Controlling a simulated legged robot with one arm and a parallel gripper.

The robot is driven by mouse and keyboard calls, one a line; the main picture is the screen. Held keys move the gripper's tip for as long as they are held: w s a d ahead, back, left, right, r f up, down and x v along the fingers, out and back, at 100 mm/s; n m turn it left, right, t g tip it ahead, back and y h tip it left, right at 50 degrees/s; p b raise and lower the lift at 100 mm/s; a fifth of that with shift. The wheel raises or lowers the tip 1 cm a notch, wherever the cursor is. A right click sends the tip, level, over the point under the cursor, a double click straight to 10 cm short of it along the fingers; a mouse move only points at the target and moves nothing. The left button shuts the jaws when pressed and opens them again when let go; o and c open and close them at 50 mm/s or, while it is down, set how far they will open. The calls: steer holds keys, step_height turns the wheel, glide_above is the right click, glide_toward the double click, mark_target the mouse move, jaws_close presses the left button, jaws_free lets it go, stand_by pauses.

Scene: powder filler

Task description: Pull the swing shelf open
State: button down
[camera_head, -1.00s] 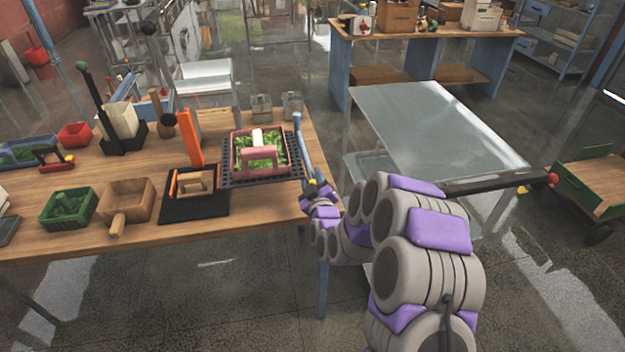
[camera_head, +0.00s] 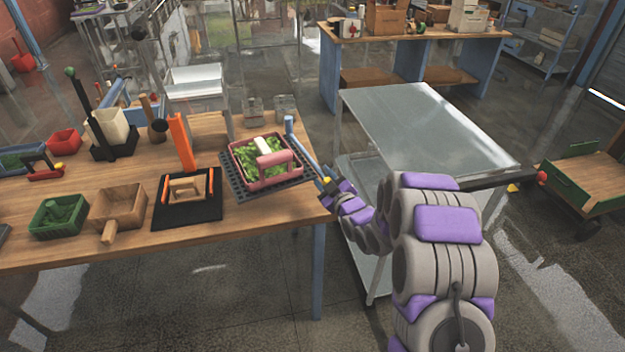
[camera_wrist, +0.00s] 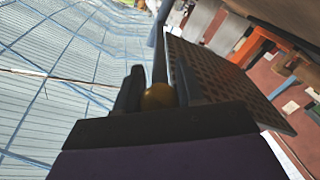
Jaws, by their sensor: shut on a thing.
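The swing shelf (camera_head: 236,180) is a black perforated tray near the right end of the wooden table, set at an angle to the table edge. It carries a pink basket (camera_head: 262,178) with green contents and a pink handle. A blue post (camera_head: 290,126) stands at its far right corner. My gripper (camera_head: 326,183) is at the shelf's near right corner, by a yellow knob. In the wrist view my gripper (camera_wrist: 158,96) is shut on the yellow knob (camera_wrist: 158,94), with a dark bar beyond it and the perforated shelf (camera_wrist: 205,70) to the right.
An orange-handled tool on a black base (camera_head: 186,214) stands left of the shelf. A wooden box (camera_head: 118,205) and a green basket (camera_head: 58,215) are further left. A green-sided cart (camera_head: 590,180) is far right.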

steer(key=w+d+n+g+y+p, duration=0.4)
steer(key=w+d+y+p, duration=0.1)
steer(key=d, duration=0.3)
steer(key=shift+w+f+g+p, duration=0.25)
steer(key=shift+w+g+p, duration=0.15)
steer(key=shift+w+p, duration=0.45)
steer(key=c, duration=0.8)
jaws_free()
steer(key=shift+w, duration=0.1)
steer(key=shift+o, duration=0.4)
steer(key=shift+r+n, duration=0.15)
steer(key=shift+n, duration=0.15)
steer(key=shift+r, duration=0.1)
